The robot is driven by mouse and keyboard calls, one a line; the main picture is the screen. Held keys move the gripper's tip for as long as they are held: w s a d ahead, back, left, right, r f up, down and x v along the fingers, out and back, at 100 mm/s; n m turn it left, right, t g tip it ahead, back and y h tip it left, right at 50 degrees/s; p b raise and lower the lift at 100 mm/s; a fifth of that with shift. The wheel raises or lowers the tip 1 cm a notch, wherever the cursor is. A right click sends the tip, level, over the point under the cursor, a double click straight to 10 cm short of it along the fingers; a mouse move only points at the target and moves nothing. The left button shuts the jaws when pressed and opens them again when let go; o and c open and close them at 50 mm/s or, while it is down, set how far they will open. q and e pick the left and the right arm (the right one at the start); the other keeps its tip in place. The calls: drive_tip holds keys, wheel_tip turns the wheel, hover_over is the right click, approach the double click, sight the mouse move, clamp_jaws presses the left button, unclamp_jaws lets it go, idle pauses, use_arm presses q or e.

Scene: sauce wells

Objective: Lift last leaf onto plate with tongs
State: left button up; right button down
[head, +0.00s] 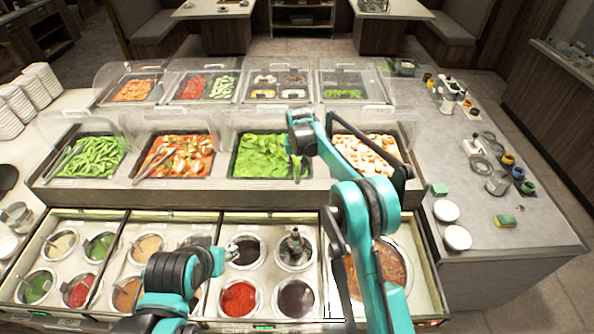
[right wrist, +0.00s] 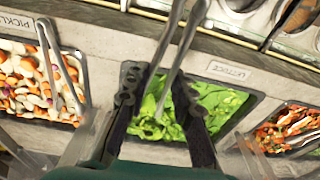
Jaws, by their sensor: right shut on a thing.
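Green lettuce leaves (head: 258,160) fill a pan in the middle row, and they also show in the right wrist view (right wrist: 220,100). My right gripper (head: 297,167) is over the right side of this pan. In the right wrist view, its black fingers (right wrist: 158,88) are shut on metal tongs (right wrist: 178,45). The tongs' lower part is over the lettuce; I cannot tell whether a leaf is between their tips.
Pans of beans (head: 95,157), a red salad (head: 180,155) and a pale mix (head: 365,152) flank the lettuce under clear guards. Sauce wells (head: 238,297) fill the front. A sponge (head: 505,220) lies on the right counter, which has bare space.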

wheel_tip(320, 180, up, 9)
drive_tip(key=p, duration=0.4)
drive_tip(key=shift+f, duration=0.15)
idle(0.4)
